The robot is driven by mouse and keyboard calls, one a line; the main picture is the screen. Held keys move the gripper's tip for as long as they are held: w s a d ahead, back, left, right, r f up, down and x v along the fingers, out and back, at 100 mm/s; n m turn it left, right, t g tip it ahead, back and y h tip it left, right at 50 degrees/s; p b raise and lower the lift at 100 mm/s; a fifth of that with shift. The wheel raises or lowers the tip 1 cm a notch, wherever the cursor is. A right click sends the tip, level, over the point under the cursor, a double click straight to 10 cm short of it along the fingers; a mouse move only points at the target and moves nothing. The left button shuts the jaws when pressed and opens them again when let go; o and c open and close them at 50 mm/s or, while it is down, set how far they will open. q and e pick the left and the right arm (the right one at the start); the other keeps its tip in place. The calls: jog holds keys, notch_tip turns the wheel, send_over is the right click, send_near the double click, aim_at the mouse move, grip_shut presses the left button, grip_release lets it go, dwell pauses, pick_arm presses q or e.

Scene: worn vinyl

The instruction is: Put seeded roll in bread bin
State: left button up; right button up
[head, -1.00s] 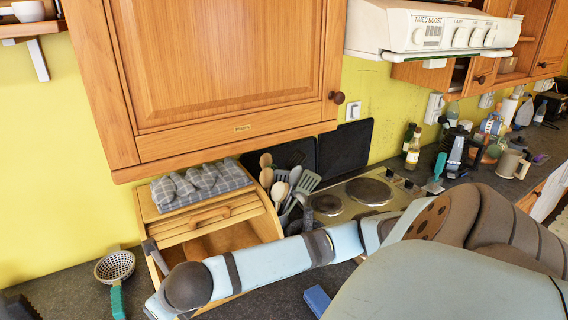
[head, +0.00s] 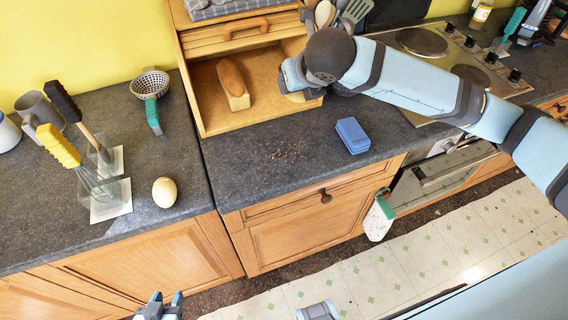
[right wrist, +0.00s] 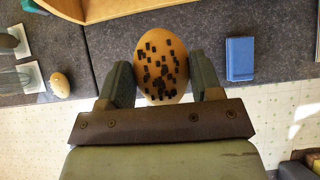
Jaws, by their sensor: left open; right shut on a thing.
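The seeded roll (right wrist: 162,68), brown with dark seeds, is between the fingers of my right gripper (right wrist: 165,85) in the right wrist view. In the head view the right gripper (head: 292,78) is at the right side of the bread bin's opening; its own wrist hides most of it, and I cannot make out the roll there. The wooden bread bin (head: 192,92) stands open on the counter, with a brown loaf (head: 232,82) inside. Its rim (right wrist: 90,12) shows at the top of the wrist view. My left gripper (head: 160,306) is open and empty, low at the bottom edge.
A blue sponge (head: 352,136) and scattered crumbs (head: 286,154) lie in front of the bin. An egg (head: 165,192), whisk (head: 78,160), strainer (head: 150,86) and grey mug (head: 38,108) are on the left. The hob (head: 430,60) is to the right. The counter directly before the bin is mostly clear.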

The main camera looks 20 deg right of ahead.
jog(key=shift+w+a+b, duration=0.35)
jog(key=shift+w+b, duration=0.15)
notch_tip(320, 180, down, 20)
jog(key=shift+r+b, duration=0.2)
jog(key=shift+b, duration=0.1)
jog(key=shift+f, duration=0.1)
jog(key=o, duration=0.9)
